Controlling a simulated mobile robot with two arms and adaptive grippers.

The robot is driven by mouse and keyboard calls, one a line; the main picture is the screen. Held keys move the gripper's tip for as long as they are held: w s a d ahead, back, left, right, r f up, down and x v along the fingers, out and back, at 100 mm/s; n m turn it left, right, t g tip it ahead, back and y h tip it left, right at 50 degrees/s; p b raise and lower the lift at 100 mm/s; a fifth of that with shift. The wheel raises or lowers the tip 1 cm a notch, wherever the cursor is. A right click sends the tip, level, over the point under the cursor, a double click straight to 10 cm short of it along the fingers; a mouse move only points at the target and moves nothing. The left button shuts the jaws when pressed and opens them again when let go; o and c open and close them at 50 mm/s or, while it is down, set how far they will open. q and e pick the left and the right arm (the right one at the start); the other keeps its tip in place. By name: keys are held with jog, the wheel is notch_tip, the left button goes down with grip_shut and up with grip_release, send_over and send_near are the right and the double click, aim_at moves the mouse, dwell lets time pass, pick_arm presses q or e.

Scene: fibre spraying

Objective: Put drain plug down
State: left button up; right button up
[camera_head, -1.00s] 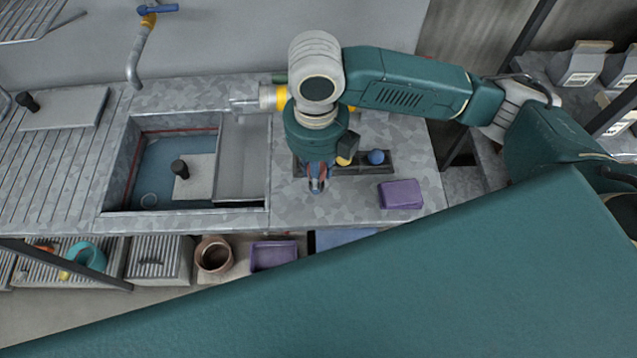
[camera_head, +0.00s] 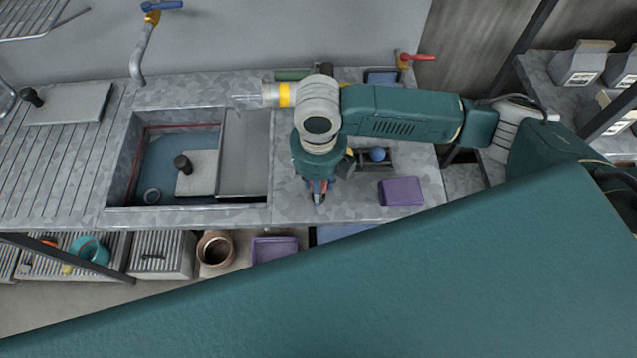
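No drain plug can be made out for certain. My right gripper (camera_head: 318,196) points down over the worktop (camera_head: 285,205), right of the sink and near the front edge. Its fingertips look close together; whether they hold something is too small to tell. My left gripper is not in view.
A dark tray (camera_head: 362,167) with a blue ball (camera_head: 377,154) lies right of my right gripper, partly hidden by it. A purple block (camera_head: 401,191) sits at the front right. A red-handled valve (camera_head: 417,57) stands behind. Containers are on the lower shelf.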

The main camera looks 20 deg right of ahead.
jog(key=shift+o, duration=0.9)
jog(key=shift+r, duration=0.1)
notch_tip(320, 180, up, 12)
jog(key=shift+r+b, duration=0.1)
jog(key=shift+b, duration=1)
